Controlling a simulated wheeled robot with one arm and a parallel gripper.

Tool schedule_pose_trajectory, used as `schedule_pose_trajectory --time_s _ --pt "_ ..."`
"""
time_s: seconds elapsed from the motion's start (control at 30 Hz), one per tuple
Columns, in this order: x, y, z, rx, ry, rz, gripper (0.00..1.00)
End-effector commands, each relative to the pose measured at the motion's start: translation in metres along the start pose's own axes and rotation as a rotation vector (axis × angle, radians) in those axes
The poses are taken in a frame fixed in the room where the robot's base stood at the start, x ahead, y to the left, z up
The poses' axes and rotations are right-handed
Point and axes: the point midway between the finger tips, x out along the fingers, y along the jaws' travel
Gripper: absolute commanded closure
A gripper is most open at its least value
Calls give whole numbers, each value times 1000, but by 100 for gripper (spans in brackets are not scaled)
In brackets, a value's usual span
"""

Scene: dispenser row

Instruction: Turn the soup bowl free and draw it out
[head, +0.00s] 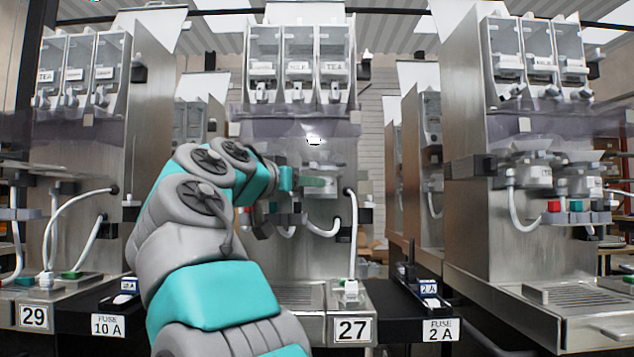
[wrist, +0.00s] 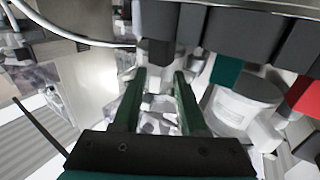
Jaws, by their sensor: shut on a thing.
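My gripper (head: 308,181) is at the front of the middle machine (head: 282,214), marked 27, below its canisters. In the wrist view my gripper (wrist: 160,76) has its two green fingers closed about a pale, partly see-through piece (wrist: 160,102), which I take for the soup bowl. Its outline is mostly hidden by the fingers, and its turn angle cannot be told. A second white bowl with a label (wrist: 240,108) stands just right of the fingers. In the head view a pale bowl (head: 322,168) shows just behind the fingers.
Dark blocks, a green button (wrist: 226,70) and a red button (wrist: 303,94) lie close around the fingers. A white hose (head: 353,232) runs down the machine's right side. Other machines (head: 470,130) stand either side. A drip tray (head: 298,296) lies below.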

Motion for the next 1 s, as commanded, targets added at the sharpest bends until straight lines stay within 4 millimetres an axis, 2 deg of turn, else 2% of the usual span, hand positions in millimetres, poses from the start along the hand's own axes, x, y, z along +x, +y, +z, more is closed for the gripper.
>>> schedule_pose_trajectory --time_s 0.03,1.0 --pt "6 2 0 -1 0 3 100" --pt "8 12 1 0 -2 -154 100"
